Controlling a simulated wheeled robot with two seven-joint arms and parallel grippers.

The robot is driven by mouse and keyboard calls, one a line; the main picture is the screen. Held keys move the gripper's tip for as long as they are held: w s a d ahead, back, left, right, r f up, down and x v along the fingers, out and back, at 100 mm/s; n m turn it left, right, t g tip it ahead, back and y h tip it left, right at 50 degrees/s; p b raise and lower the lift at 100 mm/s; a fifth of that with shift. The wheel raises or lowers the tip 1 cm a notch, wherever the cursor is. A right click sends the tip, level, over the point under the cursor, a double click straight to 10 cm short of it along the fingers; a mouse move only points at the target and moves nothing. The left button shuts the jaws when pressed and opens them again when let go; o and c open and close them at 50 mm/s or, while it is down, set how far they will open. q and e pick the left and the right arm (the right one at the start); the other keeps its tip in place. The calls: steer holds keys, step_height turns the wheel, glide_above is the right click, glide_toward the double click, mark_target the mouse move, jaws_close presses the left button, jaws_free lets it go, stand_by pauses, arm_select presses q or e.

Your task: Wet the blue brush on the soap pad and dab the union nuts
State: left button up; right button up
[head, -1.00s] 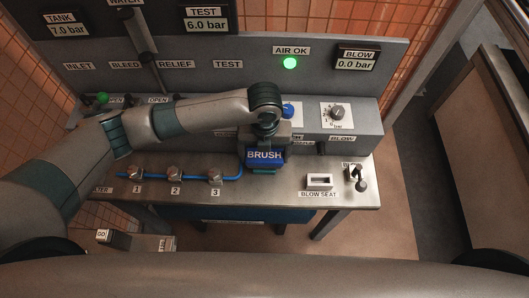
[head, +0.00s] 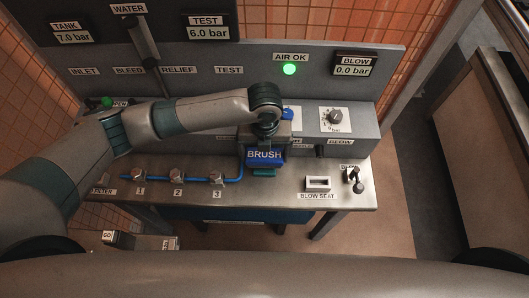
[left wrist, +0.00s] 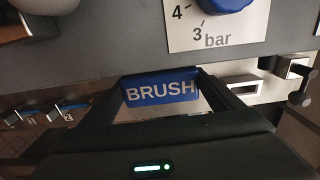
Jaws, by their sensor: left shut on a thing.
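My left gripper (head: 266,140) is shut on the blue brush (head: 265,155), a block lettered BRUSH. It holds the brush over the bench's metal top, right of the nuts. The left wrist view shows the brush (left wrist: 160,90) between the two fingers. A teal strip (head: 264,172) shows just below the brush; I cannot tell whether it is the soap pad or whether they touch. Union nut 1 (head: 138,176), nut 2 (head: 177,175) and nut 3 (head: 217,177) sit along a blue tube on the left. My right gripper is not in view.
The blow seat (head: 318,183) and a small lever (head: 355,182) are at the right of the bench top (head: 290,194). A raised grey housing with a regulator knob (head: 335,117) stands behind. The AIR OK lamp (head: 289,69) glows green.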

arm_select(q)
steer(key=shift+r+p, duration=1.4)
steer(key=shift+r, duration=0.3)
